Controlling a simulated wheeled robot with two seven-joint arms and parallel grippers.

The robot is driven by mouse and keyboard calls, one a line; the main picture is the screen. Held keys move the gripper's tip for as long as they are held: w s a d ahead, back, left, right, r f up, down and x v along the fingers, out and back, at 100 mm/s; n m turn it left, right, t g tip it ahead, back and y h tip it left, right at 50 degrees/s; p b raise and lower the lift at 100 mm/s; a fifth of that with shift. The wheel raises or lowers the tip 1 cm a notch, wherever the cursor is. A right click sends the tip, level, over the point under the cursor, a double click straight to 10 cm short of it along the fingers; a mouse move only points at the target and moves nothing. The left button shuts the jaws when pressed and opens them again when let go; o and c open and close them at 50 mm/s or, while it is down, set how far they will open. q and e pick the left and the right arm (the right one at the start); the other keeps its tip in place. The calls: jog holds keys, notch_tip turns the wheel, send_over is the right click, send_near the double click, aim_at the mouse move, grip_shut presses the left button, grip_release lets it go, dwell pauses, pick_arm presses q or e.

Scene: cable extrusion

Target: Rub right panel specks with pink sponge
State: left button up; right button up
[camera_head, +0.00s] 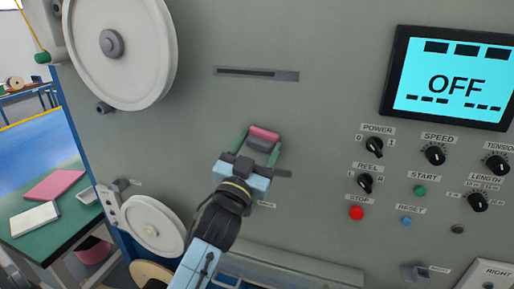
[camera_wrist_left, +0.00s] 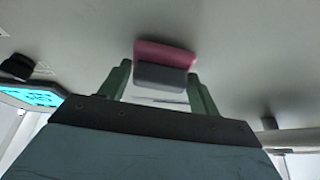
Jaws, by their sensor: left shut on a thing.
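My left gripper (camera_head: 262,143) is shut on a pink sponge (camera_head: 264,133) with a grey layer, in front of the grey machine panel (camera_head: 320,110). The sponge sits between the green fingers and also shows in the left wrist view (camera_wrist_left: 165,54), its pink side toward the panel. It is close to the panel; I cannot tell whether it touches. No specks can be made out on the panel. A box labelled RIGHT (camera_head: 490,275) is at the bottom right corner. My right gripper is not in view.
A blue OFF screen (camera_head: 450,85), several knobs and a red stop button (camera_head: 356,213) are on the panel's right. White reels (camera_head: 120,50) stick out on the left. A green table (camera_head: 60,232) holds a pink item (camera_head: 54,186) and a white item (camera_head: 34,219).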

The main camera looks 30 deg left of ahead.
pick_arm(q)
jog(key=shift+w+a, duration=0.1)
jog(key=shift+w, duration=0.25)
jog(key=shift+w+d, duration=0.2)
jog(key=shift+d, duration=0.75)
jog(key=shift+w+d, duration=0.15)
jog(key=shift+d, duration=0.8)
jog(key=shift+w, duration=0.1)
jog(key=shift+a, duration=0.1)
jog(key=shift+s+a+r+p, duration=0.15)
jog(key=shift+a+p, duration=0.25)
jog(key=shift+a, duration=0.55)
jog(key=shift+s+a, duration=0.25)
jog(key=shift+a, duration=0.65)
jog(key=shift+s, duration=0.1)
